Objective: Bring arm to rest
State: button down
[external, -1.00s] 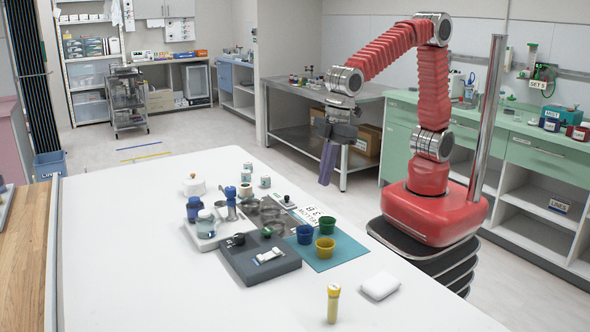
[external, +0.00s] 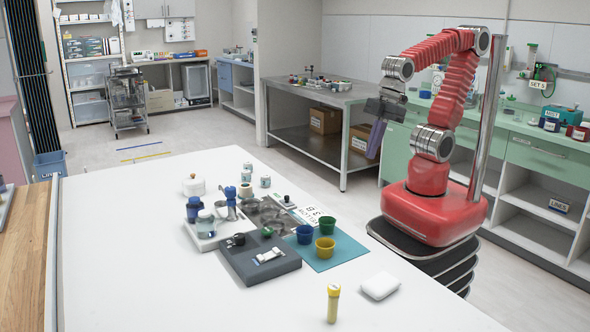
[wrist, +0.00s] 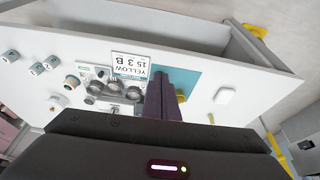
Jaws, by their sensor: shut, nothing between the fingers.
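My gripper (external: 374,155) hangs from the red arm, fingers pointing down, beyond the far right edge of the white table (external: 150,255). It is shut and empty, clear of everything on the table. In the wrist view the closed dark purple fingers (wrist: 164,85) reach up from the bottom. They hide part of the blue mat (wrist: 190,75) and the cups on it. The arm is folded back above its red base.
The white table holds a grey block (external: 259,260), a blue cup (external: 304,233), a yellow cup (external: 325,248), a yellow-capped tube (external: 333,303) and a white pad (external: 380,286). A metal bench (external: 322,92) and green cabinets (external: 540,152) stand behind. A vertical pole (external: 490,120) is close beside the arm.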

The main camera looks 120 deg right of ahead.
jog(key=shift+t, duration=0.8)
jog(key=s+r, duration=0.1)
jog(key=s+d+r, duration=0.1)
jog(key=r, duration=0.1)
jog(key=shift+s, duration=0.35)
jog(key=c, duration=2.5)
grip_release()
jog(key=shift+c, duration=0.2)
